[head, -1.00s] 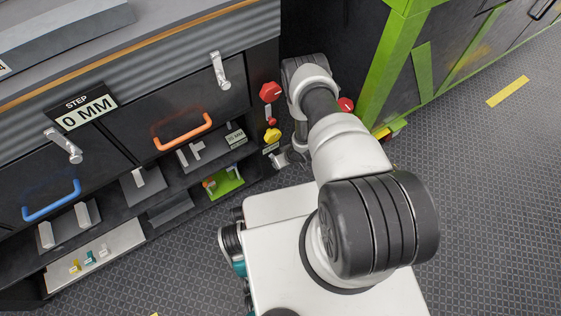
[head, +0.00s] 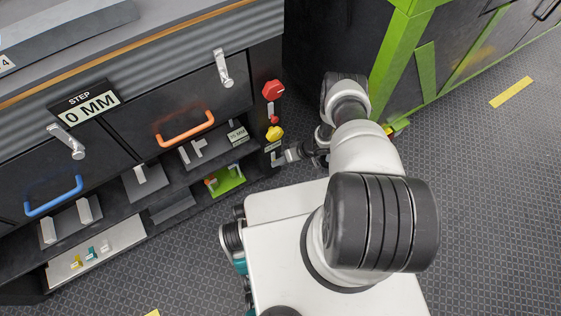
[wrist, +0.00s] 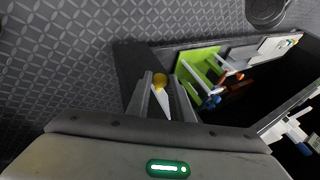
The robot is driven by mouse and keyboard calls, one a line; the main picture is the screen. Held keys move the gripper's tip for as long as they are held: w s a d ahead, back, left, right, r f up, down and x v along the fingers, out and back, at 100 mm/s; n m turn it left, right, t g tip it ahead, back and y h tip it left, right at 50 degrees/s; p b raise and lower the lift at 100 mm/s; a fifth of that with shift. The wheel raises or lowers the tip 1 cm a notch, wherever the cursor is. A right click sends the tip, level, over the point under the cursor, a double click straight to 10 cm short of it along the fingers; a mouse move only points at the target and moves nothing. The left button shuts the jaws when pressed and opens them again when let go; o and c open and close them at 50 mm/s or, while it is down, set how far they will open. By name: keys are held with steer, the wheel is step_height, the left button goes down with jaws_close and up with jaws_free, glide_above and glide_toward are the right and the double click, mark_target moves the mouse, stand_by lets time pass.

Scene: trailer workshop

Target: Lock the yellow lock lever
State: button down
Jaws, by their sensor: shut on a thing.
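The yellow lock lever (head: 274,133) is on the dark front post of the cabinet, below the red knobs, in the head view. My gripper (head: 279,159) is low beside the post, just under the yellow part. In the wrist view, a yellow round part (wrist: 160,79) with a pale tapered piece sits between the two fingers of my gripper (wrist: 162,98). The fingers are shut on this piece. The exact contact is partly hidden by the fingers, and the small parts are hard to make out in the head view.
A red octagonal knob (head: 273,90) and a smaller red one (head: 274,119) are above on the same post. A green tray (head: 228,184) lies on the low shelf to the left. The orange-handled drawer (head: 185,130) is further left. Patterned floor is open at the right.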

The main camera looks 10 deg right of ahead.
steer(key=shift+w+a, duration=0.1)
steer(key=shift+w, duration=0.05)
steer(key=c, duration=1.6)
jaws_free()
steer(key=p+v, duration=0.4)
steer(key=v, duration=1.3)
steer(key=shift+s+d+r+p, duration=0.15)
steer(key=shift+s+d+p, duration=0.05)
steer(key=shift+s+p, duration=0.1)
